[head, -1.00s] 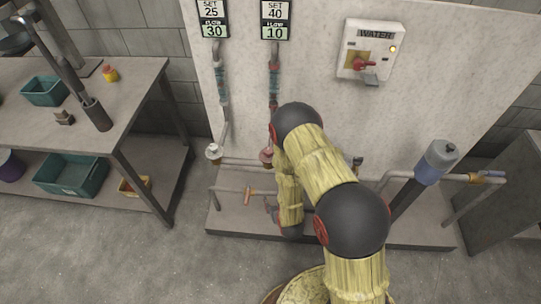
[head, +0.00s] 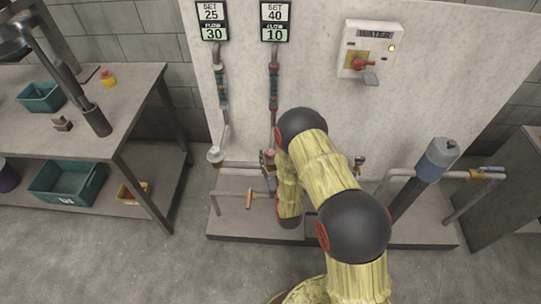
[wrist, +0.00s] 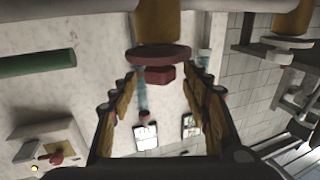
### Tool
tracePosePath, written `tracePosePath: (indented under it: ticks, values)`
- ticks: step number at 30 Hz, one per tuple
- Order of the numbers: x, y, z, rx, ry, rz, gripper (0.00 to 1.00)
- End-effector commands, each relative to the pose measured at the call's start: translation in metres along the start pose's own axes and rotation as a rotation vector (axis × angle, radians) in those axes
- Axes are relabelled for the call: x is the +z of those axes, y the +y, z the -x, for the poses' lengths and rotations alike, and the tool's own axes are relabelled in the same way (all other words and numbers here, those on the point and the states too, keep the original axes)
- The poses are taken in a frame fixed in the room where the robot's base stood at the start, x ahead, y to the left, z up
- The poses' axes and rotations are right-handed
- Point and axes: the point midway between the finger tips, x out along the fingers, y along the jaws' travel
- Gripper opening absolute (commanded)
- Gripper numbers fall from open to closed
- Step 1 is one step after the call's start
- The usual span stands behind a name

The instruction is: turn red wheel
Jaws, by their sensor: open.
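The red wheel (wrist: 158,56) is a flat disc with a small red block on it, below a brass valve body (wrist: 158,20) in the wrist view. My gripper (wrist: 160,82) is open; its two fingers stand on either side of the wheel and its block, with a visible gap on both sides. I cannot tell whether the fingertips reach past the wheel. In the head view a reddish wheel (head: 267,156) shows at the foot of the right pipe, beside my arm. My arm hides the gripper there.
A pale wheel (head: 215,155) is at the left pipe. The displays read set 25, flow 30 (head: 213,22) and set 40, flow 10 (head: 275,22). A water box (head: 371,50) has a red switch. A workbench (head: 142,92) stands left; a T-handle (head: 250,199) sits low.

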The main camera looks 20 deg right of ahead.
Motion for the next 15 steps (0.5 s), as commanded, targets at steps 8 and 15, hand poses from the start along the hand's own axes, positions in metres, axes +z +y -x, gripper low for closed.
tracePosePath:
  ticks: [8, 15]
  values:
    - [0.000, 0.000, -0.019, 0.000, 0.000, 0.000, 0.47]
    - [0.000, 0.000, -0.020, 0.000, -0.001, 0.000, 0.47]
